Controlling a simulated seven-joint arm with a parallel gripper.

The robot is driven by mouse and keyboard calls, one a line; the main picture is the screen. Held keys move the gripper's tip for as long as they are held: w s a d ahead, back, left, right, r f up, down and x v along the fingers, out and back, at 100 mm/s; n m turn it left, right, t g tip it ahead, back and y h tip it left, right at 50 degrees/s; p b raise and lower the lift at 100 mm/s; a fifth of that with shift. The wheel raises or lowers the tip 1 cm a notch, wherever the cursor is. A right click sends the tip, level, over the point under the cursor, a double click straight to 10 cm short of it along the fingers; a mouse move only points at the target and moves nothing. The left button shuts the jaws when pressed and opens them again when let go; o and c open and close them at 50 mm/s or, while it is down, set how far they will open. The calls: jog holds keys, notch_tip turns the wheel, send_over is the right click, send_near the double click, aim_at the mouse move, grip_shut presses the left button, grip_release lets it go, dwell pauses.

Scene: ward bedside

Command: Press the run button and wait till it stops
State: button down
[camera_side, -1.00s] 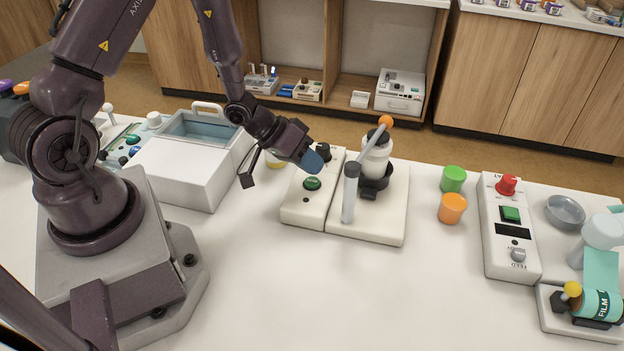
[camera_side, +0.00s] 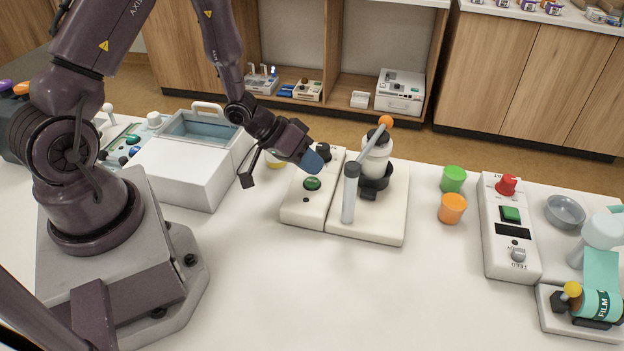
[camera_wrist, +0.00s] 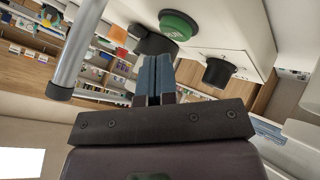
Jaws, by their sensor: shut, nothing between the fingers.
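A green button (camera_side: 312,183) sits on a white control box (camera_side: 296,211), with a black knob (camera_side: 324,152) behind it. To its right is a white base (camera_side: 368,232) with a grey post (camera_side: 350,196), a white bottle (camera_side: 375,162) in a black holder and a tilted lever with an orange ball (camera_side: 386,121). My gripper (camera_side: 314,161) is shut and empty, just above and behind the green button, apart from it as far as I can tell. In the wrist view the shut blue fingertips (camera_wrist: 154,64) point toward the button (camera_wrist: 177,25). Any lettering on it is unreadable.
A white case (camera_side: 184,176) stands left. The front table is clear.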

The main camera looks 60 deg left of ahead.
jog(key=shift+f, duration=0.1)
jog(key=shift+f, duration=0.3)
